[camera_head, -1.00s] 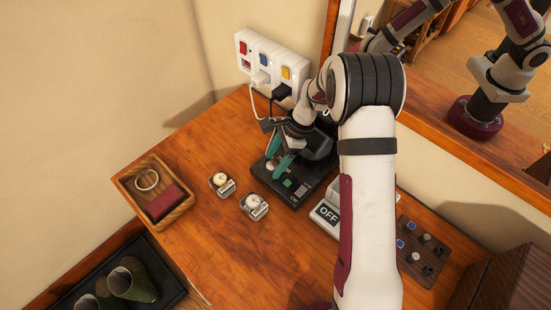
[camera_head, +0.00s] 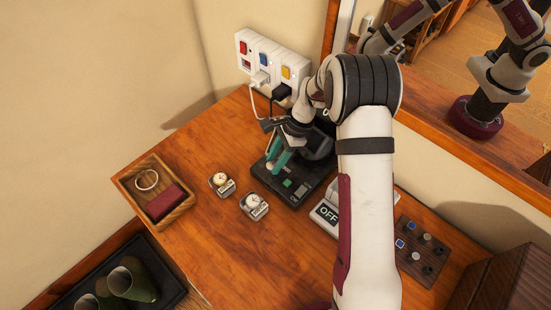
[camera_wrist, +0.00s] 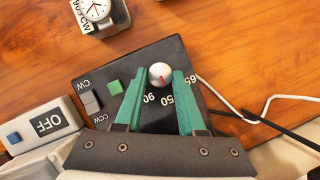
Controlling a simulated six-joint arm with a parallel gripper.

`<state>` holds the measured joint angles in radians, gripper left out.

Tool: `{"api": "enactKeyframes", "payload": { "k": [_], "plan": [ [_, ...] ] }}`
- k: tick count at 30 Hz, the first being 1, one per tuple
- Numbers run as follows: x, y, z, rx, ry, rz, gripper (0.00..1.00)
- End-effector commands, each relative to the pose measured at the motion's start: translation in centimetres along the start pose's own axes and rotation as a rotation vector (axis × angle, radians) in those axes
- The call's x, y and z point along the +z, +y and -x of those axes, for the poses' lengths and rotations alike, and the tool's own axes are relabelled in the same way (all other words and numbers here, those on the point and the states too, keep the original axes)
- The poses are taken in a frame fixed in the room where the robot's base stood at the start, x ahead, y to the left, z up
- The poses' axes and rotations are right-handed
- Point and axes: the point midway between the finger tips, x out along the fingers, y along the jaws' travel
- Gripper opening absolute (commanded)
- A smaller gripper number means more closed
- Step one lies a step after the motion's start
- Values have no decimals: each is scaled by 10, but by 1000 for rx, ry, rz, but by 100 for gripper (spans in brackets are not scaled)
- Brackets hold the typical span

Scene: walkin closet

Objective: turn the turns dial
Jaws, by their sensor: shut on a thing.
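The turns dial (camera_wrist: 160,75) is a small white round knob with a red mark, on the black control box (camera_wrist: 90,80). Printed numbers surround it, partly hidden by my fingers. In the wrist view the red mark is near upright. My gripper (camera_wrist: 160,71) has its two green fingertips on either side of the knob, shut on it. In the head view my gripper (camera_head: 279,159) reaches down over the control box (camera_head: 293,192) from behind, and hides most of the dial.
The box also bears a green button (camera_wrist: 115,87) and a CW/CCW switch (camera_wrist: 90,101). A white unit marked OFF (camera_wrist: 45,124) stands close beside it. Two watches on holders (camera_head: 222,183) (camera_head: 254,206) stand nearby. White and black cables run behind. A wooden tray (camera_head: 183,206) is at left.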

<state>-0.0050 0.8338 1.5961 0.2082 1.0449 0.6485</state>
Motion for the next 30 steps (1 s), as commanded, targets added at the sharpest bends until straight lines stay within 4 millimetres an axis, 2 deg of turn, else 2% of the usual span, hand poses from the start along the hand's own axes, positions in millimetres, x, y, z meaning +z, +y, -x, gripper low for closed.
{"api": "enactKeyframes", "payload": {
  "k": [18,30],
  "plan": [
    [1,-5,0,185,-1,445,0],
    [2,-6,-1,258,-1,620,0]
  ]
}}
